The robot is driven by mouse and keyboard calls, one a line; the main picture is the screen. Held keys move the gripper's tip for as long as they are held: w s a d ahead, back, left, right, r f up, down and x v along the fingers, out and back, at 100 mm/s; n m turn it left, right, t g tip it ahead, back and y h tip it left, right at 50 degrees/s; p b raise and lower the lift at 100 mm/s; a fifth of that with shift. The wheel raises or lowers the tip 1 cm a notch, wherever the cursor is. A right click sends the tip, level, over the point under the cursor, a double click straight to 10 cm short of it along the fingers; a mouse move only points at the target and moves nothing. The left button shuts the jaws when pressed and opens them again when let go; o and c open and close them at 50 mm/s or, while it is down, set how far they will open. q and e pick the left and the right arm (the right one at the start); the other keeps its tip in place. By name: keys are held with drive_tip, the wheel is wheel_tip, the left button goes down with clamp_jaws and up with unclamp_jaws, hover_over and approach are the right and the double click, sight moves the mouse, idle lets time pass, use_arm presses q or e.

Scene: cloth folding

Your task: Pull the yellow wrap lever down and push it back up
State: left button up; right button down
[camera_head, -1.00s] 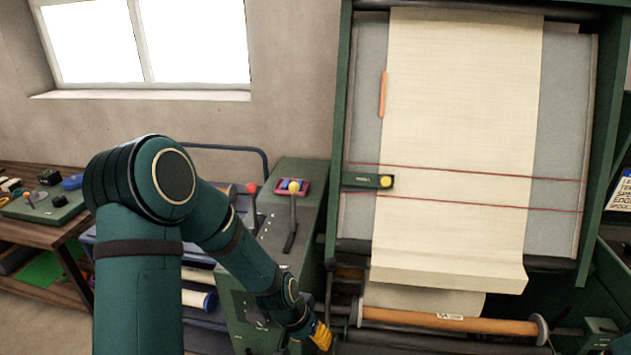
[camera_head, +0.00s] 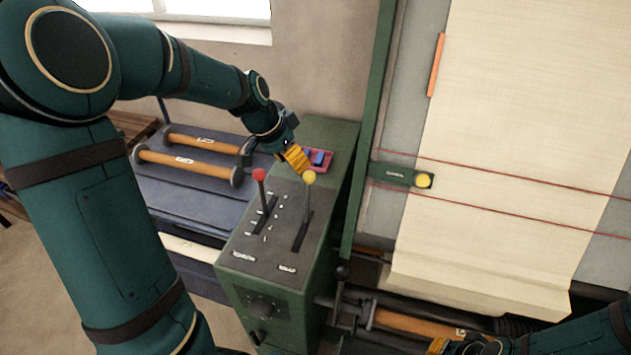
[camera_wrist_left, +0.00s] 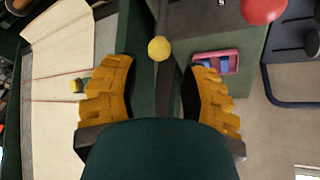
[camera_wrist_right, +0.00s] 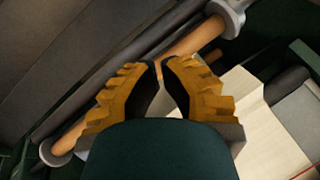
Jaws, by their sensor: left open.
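The yellow wrap lever's round knob (camera_head: 309,177) tops a dark stem (camera_head: 303,232) rising from a slot in the green control box. My left gripper (camera_head: 293,158) is open and empty, just behind and left of the knob in the head view. In the left wrist view, the yellow knob (camera_wrist_left: 158,48) sits ahead of and between the two spread fingers (camera_wrist_left: 160,75), with no contact seen. My right gripper (camera_head: 440,346) is at the bottom edge of the head view.
A red-knobbed lever (camera_head: 259,175) stands close left of the yellow one. A pink tray with blue pieces (camera_head: 318,159) lies behind. The cream cloth (camera_head: 500,130) hangs at right, with a yellow-ended green bar (camera_head: 400,176) beside it. Wooden rollers (camera_head: 190,160) lie at left.

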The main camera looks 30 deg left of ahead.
sight(309, 183)
use_arm(q)
drive_tip(key=x, duration=1.2)
